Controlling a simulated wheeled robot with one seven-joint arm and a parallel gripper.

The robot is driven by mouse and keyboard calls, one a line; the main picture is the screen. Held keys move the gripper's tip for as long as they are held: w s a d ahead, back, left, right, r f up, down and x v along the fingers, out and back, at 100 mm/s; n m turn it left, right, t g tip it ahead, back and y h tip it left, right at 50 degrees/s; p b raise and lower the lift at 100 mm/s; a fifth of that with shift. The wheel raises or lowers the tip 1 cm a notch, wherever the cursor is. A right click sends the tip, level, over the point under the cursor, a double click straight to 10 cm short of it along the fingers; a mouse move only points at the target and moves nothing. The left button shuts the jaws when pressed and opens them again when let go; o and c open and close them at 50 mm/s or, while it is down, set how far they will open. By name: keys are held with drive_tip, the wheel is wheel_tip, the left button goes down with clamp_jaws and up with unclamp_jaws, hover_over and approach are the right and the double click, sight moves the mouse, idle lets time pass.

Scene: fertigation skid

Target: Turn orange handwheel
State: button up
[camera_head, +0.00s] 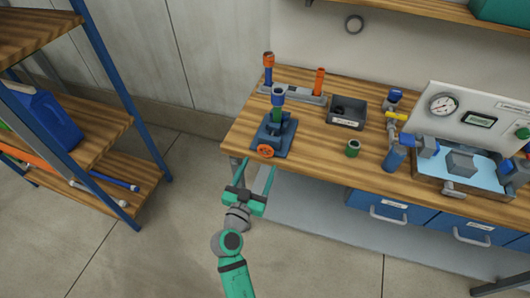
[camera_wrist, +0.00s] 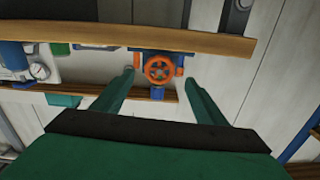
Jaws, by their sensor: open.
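The orange handwheel (camera_head: 265,151) is on the front of a blue vise-like fixture (camera_head: 275,130) near the left front edge of the wooden bench. In the wrist view the handwheel (camera_wrist: 159,68) faces me, a spoked ring seen beyond and between my fingertips. My gripper (camera_head: 254,176) is open and empty, just in front of the bench edge and a little below the wheel, apart from it. In the wrist view my two green fingers (camera_wrist: 162,80) point toward the wheel, one on each side. A blue and green upright part stands in the fixture.
A shelf unit (camera_head: 120,125) stands at left. The floor between is clear.

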sight(265, 153)
drive_tip(key=x, duration=0.7)
drive_tip(key=shift+w+d+f, duration=0.1)
drive_tip(key=shift+w+d, duration=0.05)
drive_tip(key=shift+w, duration=0.1)
